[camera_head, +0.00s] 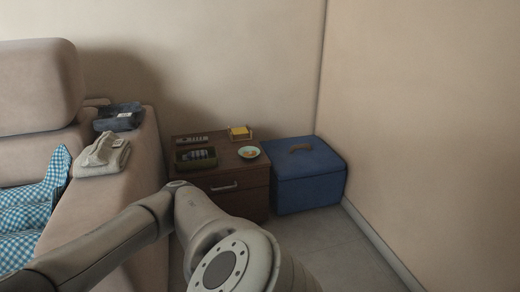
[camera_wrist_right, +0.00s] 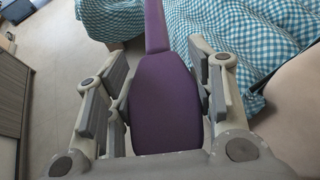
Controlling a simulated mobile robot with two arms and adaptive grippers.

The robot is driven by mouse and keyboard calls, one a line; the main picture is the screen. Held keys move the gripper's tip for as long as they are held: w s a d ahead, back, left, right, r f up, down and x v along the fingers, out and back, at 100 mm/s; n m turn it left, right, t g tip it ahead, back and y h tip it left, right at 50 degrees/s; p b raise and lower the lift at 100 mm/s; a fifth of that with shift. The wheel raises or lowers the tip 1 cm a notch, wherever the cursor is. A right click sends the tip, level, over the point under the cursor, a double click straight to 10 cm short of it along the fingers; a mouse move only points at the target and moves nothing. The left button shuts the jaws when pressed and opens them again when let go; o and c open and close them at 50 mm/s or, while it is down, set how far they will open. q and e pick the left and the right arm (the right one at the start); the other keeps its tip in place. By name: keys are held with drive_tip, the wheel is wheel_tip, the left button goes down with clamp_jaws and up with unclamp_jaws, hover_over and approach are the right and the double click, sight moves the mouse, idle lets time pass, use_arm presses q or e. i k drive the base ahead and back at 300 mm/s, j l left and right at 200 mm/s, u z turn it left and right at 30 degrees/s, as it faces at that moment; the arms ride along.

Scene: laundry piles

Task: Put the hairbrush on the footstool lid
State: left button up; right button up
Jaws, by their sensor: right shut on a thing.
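The hairbrush (camera_wrist_right: 165,105) shows in the right wrist view as a purple paddle with a narrow handle pointing away. Its broad head lies between the fingers of my right gripper (camera_wrist_right: 160,85), which is shut on it. Its bristles are not visible. In the head view, the blue footstool (camera_head: 312,190) stands in the corner beside the small cabinet. The hairbrush and both grippers are out of the head view.
A wooden cabinet (camera_head: 240,200) holds a dark tray (camera_head: 196,163), a small bowl (camera_head: 249,153) and a yellow item (camera_head: 240,132). A sofa (camera_head: 140,190) with folded cloths (camera_head: 102,156) and blue checked fabric (camera_head: 28,210) is at left. My arm crosses in front.

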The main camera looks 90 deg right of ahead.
sight(321, 157)
drive_tip(key=k+z, duration=0.3)
drive_tip(key=k+l+z, duration=0.1)
drive_tip(key=z, duration=0.15)
drive_tip(key=k+z, duration=0.1)
drive_tip(key=z, duration=1.5)
drive_tip(key=i+z, duration=0.1)
drive_tip(key=z, duration=0.35)
drive_tip(key=i+z, duration=0.15)
drive_tip(key=z, duration=0.25)
drive_tip(key=i+j+z, duration=0.1)
drive_tip(key=z, duration=0.35)
drive_tip(key=i+j, duration=1.15)
drive_tip(key=j, duration=0.15)
